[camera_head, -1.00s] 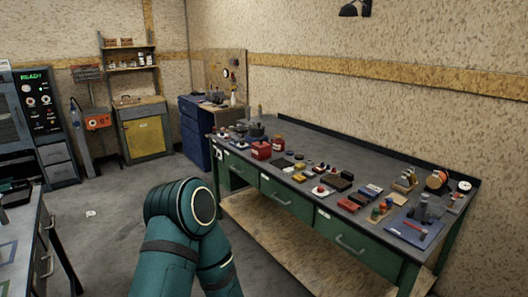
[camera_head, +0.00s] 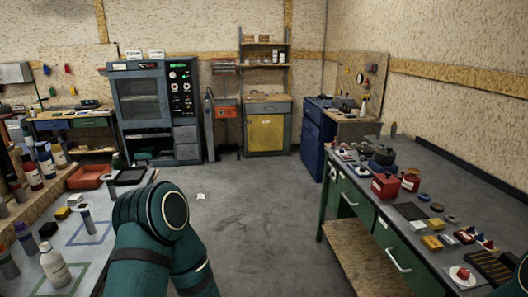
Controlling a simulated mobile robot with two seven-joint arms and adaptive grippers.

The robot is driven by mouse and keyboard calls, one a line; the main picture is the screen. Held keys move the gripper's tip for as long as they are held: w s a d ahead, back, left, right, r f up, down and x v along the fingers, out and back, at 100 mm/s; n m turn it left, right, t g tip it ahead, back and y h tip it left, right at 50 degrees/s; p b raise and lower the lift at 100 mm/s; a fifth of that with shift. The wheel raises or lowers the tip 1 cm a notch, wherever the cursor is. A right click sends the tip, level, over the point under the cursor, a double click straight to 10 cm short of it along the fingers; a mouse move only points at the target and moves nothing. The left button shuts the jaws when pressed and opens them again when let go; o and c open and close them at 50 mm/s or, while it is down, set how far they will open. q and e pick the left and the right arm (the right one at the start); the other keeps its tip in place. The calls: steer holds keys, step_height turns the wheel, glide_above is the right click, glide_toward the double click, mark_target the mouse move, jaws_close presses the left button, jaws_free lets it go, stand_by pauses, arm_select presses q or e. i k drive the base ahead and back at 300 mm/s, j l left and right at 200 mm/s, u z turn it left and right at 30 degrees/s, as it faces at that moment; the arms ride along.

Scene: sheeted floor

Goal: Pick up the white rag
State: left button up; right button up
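A small white patch (camera_head: 201,196) lies on the grey floor in the middle of the room, between the two workbenches. It looks like a crumpled piece of cloth, but it is too small to tell for sure that it is the white rag. One of my teal arm links shows at the bottom, in front of the left workbench. Neither of my grippers is in view, so I cannot see what they hold.
The left workbench (camera_head: 82,262) holds bottles and a red tray (camera_head: 90,176). The right workbench (camera_head: 460,222) has green drawers and many small parts on top. A cabinet with a yellow door (camera_head: 266,134) and a blue cabinet (camera_head: 318,138) stand behind. The floor between is clear.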

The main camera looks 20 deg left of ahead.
mark_target(75, 199)
steer(key=i+j+u, duration=0.1)
steer(key=i+u, duration=0.2)
steer(key=i, duration=0.35)
steer(key=i+u, duration=0.3)
steer(key=i, duration=0.35)
steer(key=i+l+z, duration=0.1)
steer(key=i, duration=1.25)
